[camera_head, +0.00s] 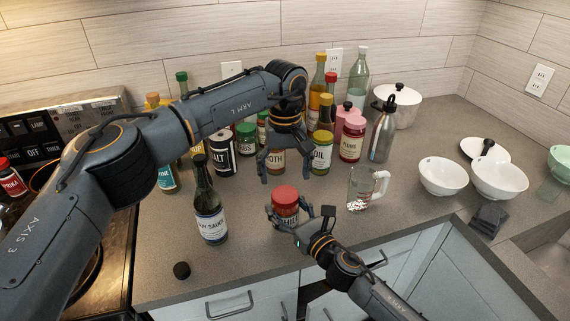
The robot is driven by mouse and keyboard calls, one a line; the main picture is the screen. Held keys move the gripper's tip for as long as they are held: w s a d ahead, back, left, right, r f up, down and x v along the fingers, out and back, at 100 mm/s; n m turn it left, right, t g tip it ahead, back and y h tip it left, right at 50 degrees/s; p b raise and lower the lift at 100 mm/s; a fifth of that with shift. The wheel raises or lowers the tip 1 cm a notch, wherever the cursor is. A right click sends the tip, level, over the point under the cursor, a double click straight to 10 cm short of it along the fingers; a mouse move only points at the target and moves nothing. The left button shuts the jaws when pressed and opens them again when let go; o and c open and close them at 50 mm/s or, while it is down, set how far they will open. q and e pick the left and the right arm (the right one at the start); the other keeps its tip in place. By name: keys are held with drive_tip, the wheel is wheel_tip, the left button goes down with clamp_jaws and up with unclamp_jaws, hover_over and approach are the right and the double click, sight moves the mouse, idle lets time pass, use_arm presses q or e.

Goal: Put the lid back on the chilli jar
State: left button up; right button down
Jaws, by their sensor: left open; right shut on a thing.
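The chilli jar (286,211) stands upright on the counter near its front edge, its label partly covered. A red lid (285,192) sits on its top; I cannot tell whether it is screwed tight. My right gripper (288,222) comes from the front right and is shut on the jar's body, below the lid. My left gripper (286,172) points down just above the lid, fingers spread and empty, in front of the bottles behind.
A glass mug (360,190) is close on the right. Several bottles and jars crowd behind. White bowls (442,175) stand right. The stove is left.

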sight(285, 194)
use_arm(q)
drive_tip(key=n, duration=0.6)
drive_tip(key=shift+r+n, duration=0.3)
drive_tip(key=n, duration=0.4)
drive_tip(key=shift+r, duration=0.2)
drive_tip(key=n, duration=0.4)
drive_tip(key=shift+r, duration=0.15)
drive_tip(key=n, duration=0.6)
drive_tip(key=shift+r, duration=0.3)
drive_tip(key=n, duration=0.4)
drive_tip(key=shift+r, duration=0.15)
drive_tip(key=n, duration=0.4)
drive_tip(key=shift+r, duration=0.15)
drive_tip(key=shift+f, duration=4.05)
